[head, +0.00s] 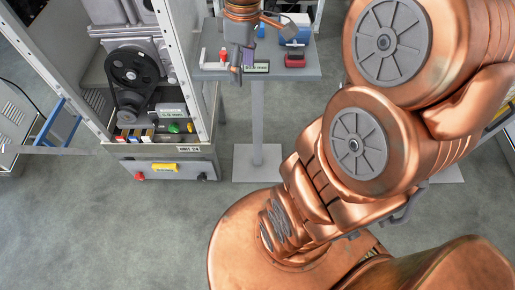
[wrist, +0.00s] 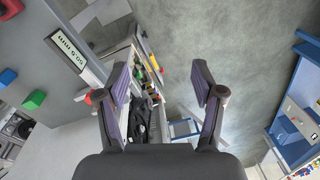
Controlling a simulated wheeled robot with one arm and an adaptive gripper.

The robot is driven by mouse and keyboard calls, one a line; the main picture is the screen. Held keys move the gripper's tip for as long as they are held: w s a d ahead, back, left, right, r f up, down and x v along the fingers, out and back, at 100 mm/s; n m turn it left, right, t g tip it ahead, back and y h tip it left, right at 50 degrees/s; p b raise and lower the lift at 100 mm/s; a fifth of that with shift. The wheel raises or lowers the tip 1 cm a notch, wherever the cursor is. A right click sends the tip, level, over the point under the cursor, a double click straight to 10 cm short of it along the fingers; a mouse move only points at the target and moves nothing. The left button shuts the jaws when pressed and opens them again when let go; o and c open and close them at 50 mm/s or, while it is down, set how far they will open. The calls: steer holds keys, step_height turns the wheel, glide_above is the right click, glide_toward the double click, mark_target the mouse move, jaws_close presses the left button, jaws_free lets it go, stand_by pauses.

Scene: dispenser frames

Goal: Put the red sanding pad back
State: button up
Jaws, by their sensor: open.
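A red block with a dark middle (head: 294,60), which looks like the red sanding pad, lies on the right of the grey table (head: 310,73) in the head view. My gripper (head: 240,74) hangs over the table's front part, to the left of that block and apart from it. In the wrist view my gripper (wrist: 160,78) has its two purple-lined fingers spread, with nothing between them. A red piece (wrist: 10,8) is cut off at the top left corner there; I cannot tell whether it is the pad.
A blue box (head: 297,35) stands behind the red block. An open machine frame (head: 205,80) with a black pulley (head: 130,66) and small coloured items low inside stands left of the table. A "0.5 mm" label (wrist: 72,54) and a green block (wrist: 34,100) show in the wrist view.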

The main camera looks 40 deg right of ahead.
steer(key=s+a+f+m, duration=0.3)
steer(key=s+a, duration=0.1)
steer(key=s, duration=0.4)
steer(key=s+a+f+m+g+h, duration=0.1)
steer(key=s+a+f+m, duration=0.1)
steer(key=s, duration=0.7)
steer(key=a+m, duration=0.1)
steer(key=a, duration=0.1)
steer(key=shift+a+f+m, duration=0.4)
steer(key=shift+d, duration=0.15)
